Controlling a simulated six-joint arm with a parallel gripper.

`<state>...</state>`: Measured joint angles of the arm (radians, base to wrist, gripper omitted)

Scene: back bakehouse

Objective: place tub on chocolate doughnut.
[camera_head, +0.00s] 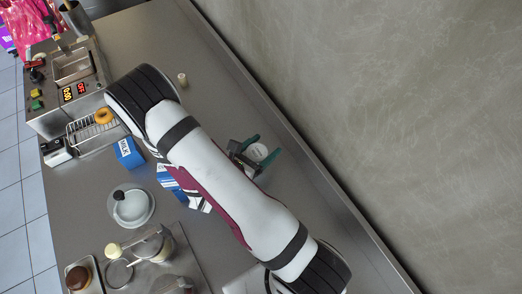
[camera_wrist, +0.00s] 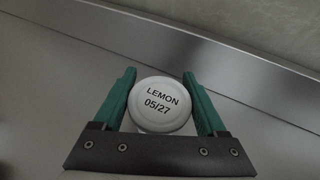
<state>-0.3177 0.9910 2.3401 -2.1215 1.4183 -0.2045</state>
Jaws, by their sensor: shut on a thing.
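The tub (camera_wrist: 160,103) has a round white lid that reads LEMON 05/27. My gripper (camera_wrist: 159,76) is shut on it, one green finger on each side.
A small cork-coloured item (camera_head: 183,79) stands alone. The counter's right side is clear.

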